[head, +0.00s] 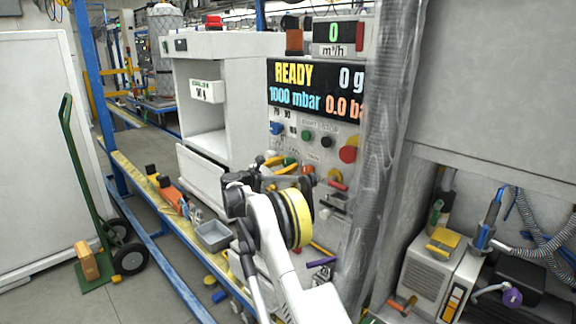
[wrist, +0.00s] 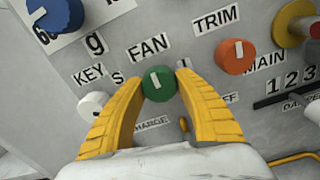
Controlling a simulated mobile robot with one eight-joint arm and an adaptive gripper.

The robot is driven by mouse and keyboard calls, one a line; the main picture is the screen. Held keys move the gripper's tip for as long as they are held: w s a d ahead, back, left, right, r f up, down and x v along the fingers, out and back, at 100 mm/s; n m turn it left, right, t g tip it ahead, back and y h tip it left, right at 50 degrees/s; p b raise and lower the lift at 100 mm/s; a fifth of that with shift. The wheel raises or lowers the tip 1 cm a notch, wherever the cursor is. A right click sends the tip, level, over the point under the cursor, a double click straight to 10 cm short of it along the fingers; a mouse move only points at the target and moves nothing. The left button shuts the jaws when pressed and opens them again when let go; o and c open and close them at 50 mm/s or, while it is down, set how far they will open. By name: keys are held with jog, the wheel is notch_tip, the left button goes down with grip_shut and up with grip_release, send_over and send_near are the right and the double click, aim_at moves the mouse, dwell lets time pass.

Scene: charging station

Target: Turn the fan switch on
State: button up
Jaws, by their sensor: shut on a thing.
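The fan switch is a green round knob (wrist: 158,84) under the FAN label (wrist: 148,48) in the wrist view. Its white mark points up, tilted slightly left. My gripper (wrist: 158,82) has one yellow finger on each side of the knob and is shut on it. In the head view, my gripper (head: 280,164) is at the white control panel, and the green knob (head: 290,161) shows partly between the yellow fingers. The lower edge of the knob is close to my gripper's palm side in the wrist view.
An orange TRIM knob (wrist: 235,56) is to the right and a white KEY knob (wrist: 93,104) to the left. A blue knob (wrist: 56,14) is at upper left. The display (head: 315,90) reads READY. A plastic-wrapped column (head: 385,150) stands right of the panel.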

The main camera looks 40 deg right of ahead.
jog(key=m+p, duration=0.1)
jog(key=m, duration=0.3)
jog(key=shift+r+m, duration=0.15)
jog(key=shift+m, duration=0.25)
jog(key=m+p, duration=0.1)
jog(key=m, duration=0.3)
jog(key=shift+w+m, duration=0.1)
jog(key=shift+m, duration=0.2)
jog(key=m, duration=0.4)
jog(key=shift+r+m+p, duration=0.1)
jog(key=shift+m+p, duration=0.2)
jog(key=shift+p, duration=0.1)
jog(key=shift+m, duration=1.9)
jog(key=o, duration=1.2)
